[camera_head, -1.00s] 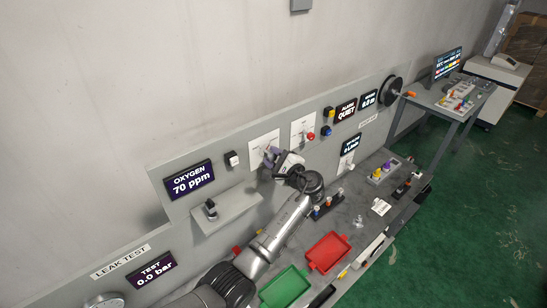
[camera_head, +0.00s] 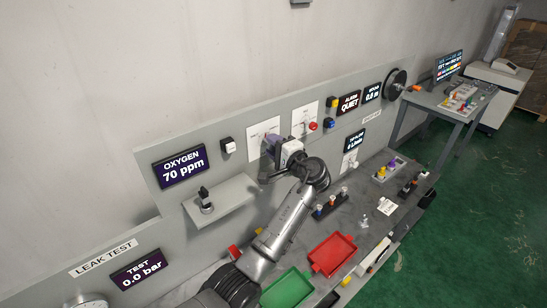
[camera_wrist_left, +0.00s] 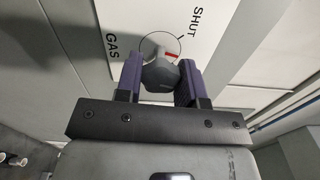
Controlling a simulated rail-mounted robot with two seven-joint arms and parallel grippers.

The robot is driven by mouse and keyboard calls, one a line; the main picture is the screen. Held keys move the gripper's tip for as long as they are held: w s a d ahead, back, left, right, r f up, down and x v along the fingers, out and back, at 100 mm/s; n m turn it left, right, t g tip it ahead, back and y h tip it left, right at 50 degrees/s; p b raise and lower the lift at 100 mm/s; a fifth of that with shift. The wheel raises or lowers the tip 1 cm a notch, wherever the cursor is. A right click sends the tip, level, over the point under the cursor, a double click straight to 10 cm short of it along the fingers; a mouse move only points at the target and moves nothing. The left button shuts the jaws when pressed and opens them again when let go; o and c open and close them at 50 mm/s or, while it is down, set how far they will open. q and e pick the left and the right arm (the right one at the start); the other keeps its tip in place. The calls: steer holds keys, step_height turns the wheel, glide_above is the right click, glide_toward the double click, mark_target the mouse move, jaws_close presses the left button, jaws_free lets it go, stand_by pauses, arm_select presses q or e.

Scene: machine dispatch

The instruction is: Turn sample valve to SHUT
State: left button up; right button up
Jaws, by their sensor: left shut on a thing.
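The sample valve's dark grey knob (camera_wrist_left: 160,72) sits on a white plate (camera_wrist_left: 205,22) marked SHUT and GAS, seen in the left wrist view. A red mark (camera_wrist_left: 171,55) shows at the knob, inside a thin circle; I cannot tell exactly which label it points at. My left gripper (camera_wrist_left: 160,80) is shut on the knob, with a purple-padded finger on each side. In the head view my left gripper (camera_head: 272,147) is at the white plate (camera_head: 262,130) on the panel and hides the knob. My right gripper is not in view.
Right of the valve is another white plate (camera_head: 304,119) with a red knob (camera_head: 313,126). The oxygen display (camera_head: 184,165) reads 70 ppm. A grey shelf (camera_head: 228,200) is left of my arm. Green (camera_head: 287,289) and red (camera_head: 333,253) trays lie on the bench below.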

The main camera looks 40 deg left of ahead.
arm_select(q)
steer(key=n+b, duration=0.8)
steer(key=b, duration=0.2)
steer(key=shift+f, duration=0.2)
steer(key=shift+r+n+b, duration=0.15)
steer(key=shift+n+b, duration=0.65)
steer(key=shift+n, duration=0.15)
steer(key=shift+r+n+b, duration=0.1)
steer(key=shift+n+b, duration=0.7)
steer(key=shift+n, duration=0.15)
steer(key=o, duration=0.9)
steer(key=b+v, duration=0.1)
steer(key=v, duration=1.2)
steer(key=shift+d, duration=0.4)
